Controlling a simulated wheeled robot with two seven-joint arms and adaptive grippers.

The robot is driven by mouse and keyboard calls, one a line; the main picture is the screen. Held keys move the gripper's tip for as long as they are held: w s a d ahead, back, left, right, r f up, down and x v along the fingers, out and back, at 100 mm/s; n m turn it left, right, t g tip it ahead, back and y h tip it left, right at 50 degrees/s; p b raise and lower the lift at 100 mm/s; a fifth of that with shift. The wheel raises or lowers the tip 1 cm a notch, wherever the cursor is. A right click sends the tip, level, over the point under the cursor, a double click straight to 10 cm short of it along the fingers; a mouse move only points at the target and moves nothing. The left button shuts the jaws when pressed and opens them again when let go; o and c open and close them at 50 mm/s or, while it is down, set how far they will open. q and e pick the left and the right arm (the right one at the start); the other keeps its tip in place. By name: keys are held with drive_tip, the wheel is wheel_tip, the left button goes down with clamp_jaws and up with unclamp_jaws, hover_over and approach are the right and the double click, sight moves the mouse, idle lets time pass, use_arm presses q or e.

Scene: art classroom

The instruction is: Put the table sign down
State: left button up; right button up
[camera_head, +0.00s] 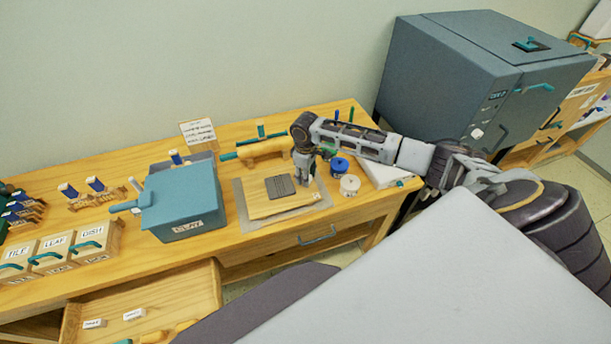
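A white card with lines of writing (198,132), which looks like the table sign, stands upright at the back of the wooden table, behind the blue-grey bin. Its foot is partly hidden. My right arm comes in from the right, and its gripper (304,178) points down at the right edge of the pale board, well to the right of the card. The fingers are too small to tell whether they are open or shut, or whether they hold anything. My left gripper is not in view.
The blue-grey lidded bin (185,205) stands left of a board (262,207) bearing a dark ribbed block (280,187). Blue (339,166) and white (350,185) round pots sit right of my gripper. A drawer (150,300) stands open at front left. A large kiln-like cabinet (450,80) stands at right.

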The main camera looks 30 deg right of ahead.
wheel_tip(320, 180, up, 12)
idle(0.7)
drive_tip(key=shift+a, duration=0.1)
idle(0.4)
